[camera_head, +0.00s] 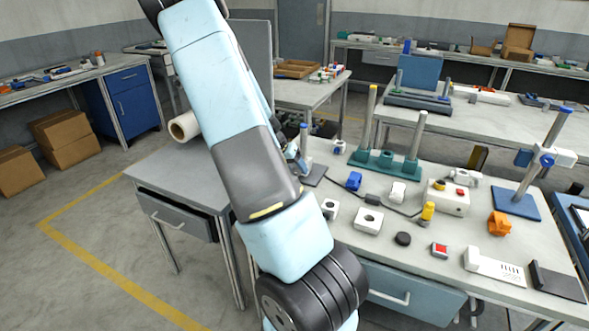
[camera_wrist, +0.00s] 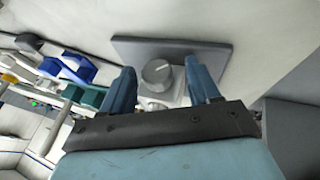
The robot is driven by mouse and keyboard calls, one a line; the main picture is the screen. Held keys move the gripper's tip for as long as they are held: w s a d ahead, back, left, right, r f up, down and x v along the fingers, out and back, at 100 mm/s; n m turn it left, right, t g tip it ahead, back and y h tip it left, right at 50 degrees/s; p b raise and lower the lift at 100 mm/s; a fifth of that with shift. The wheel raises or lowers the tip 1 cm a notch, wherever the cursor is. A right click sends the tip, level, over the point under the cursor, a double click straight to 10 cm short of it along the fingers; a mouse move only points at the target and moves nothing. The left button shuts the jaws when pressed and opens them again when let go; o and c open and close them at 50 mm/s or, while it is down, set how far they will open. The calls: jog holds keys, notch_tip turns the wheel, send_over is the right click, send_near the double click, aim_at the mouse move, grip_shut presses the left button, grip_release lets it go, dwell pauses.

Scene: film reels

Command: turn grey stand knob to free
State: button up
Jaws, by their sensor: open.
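The grey stand has a flat dark grey base plate (camera_wrist: 205,50), and its round grey knob (camera_wrist: 156,72) faces the wrist camera. A pale line shows on the knob's face; its setting cannot be read. My gripper (camera_wrist: 160,66) is open, with one blue finger on each side of the knob. Gaps show between the fingers and the knob, so it is not gripped. In the head view the stand's base plate (camera_head: 314,178) and blue-capped post (camera_head: 304,135) show beside my arm, which hides much of the stand and my gripper.
A green base (camera_head: 385,166) with two posts stands to the right of the stand. A blue-based stand (camera_head: 515,204) is farther right. The grey side table (camera_head: 175,175) is mostly bare.

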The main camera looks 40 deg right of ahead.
jog(key=v, duration=1.3)
jog(key=shift+a+r, duration=0.15)
jog(key=shift+r, duration=0.15)
jog(key=shift+w, duration=0.1)
jog(key=shift+c, duration=0.2)
